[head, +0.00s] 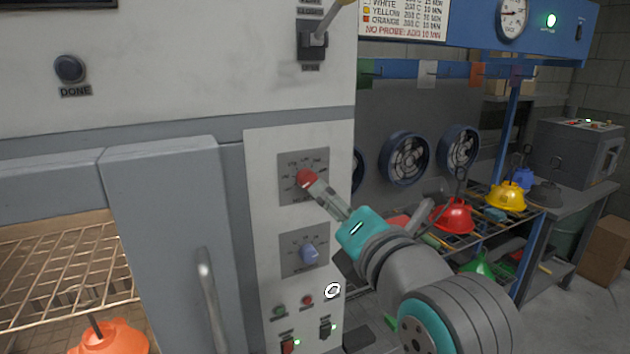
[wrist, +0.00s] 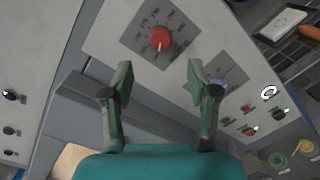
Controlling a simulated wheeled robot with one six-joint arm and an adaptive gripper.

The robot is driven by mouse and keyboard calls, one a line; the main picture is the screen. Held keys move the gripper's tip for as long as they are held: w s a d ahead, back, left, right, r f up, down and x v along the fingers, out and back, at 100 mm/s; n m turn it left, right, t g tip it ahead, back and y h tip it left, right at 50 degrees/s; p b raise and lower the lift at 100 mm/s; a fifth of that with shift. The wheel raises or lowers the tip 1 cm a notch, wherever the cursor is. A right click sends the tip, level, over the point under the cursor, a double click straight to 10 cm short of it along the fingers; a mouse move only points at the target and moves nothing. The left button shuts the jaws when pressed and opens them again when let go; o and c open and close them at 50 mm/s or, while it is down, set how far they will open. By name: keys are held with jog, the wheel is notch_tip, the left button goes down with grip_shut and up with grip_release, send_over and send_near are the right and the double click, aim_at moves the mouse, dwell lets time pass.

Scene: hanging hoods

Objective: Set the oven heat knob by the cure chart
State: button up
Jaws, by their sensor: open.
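The red knob (head: 303,178) sits on the upper grey dial plate of the oven's control panel; it also shows in the wrist view (wrist: 160,39). A pale mark shows on it, but the dial's numbers are too small to read. A blue knob (head: 308,252) is on the lower dial plate. My gripper (head: 318,188) is open and empty in front of the red knob. In the wrist view my two fingers (wrist: 159,78) are spread, with the knob beyond and between their tips, apparently apart. The cure chart (head: 403,15) is cut off at top; its colour rows are barely legible.
The oven door handle (head: 210,300) stands left of the panel. An orange hood (head: 110,338) is at lower left by a wire rack (head: 50,250). Small buttons and switches (head: 307,300) lie below the knobs. Red (head: 452,215) and yellow (head: 505,196) hoods are on a rack at right.

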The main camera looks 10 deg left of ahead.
aim_at(311, 180)
jog(key=x, duration=0.9)
jog(key=shift+w+a, duration=0.1)
jog(key=shift+w, duration=0.1)
grip_shut()
